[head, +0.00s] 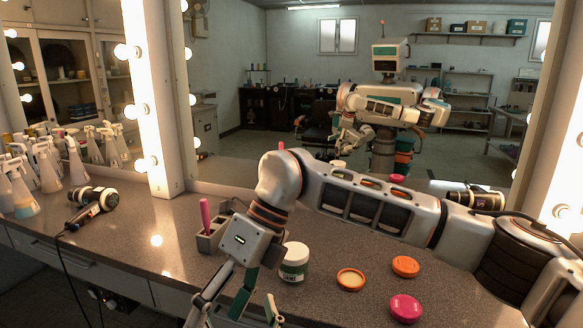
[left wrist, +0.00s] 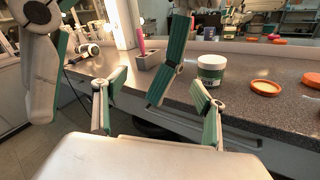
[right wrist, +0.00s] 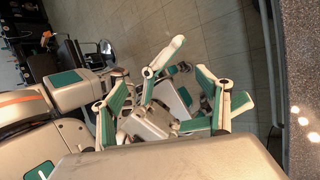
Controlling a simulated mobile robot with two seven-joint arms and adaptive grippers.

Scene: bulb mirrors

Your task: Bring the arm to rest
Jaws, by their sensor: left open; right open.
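A grey holder (head: 212,236) with a pink-handled item stands behind the left gripper. An orange-rimmed dish (head: 351,279), an orange lid (head: 405,266) and a pink lid (head: 405,307) lie right of the jar. A hair dryer (head: 91,203) and spray bottles (head: 45,167) occupy the left. Counter between is clear.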

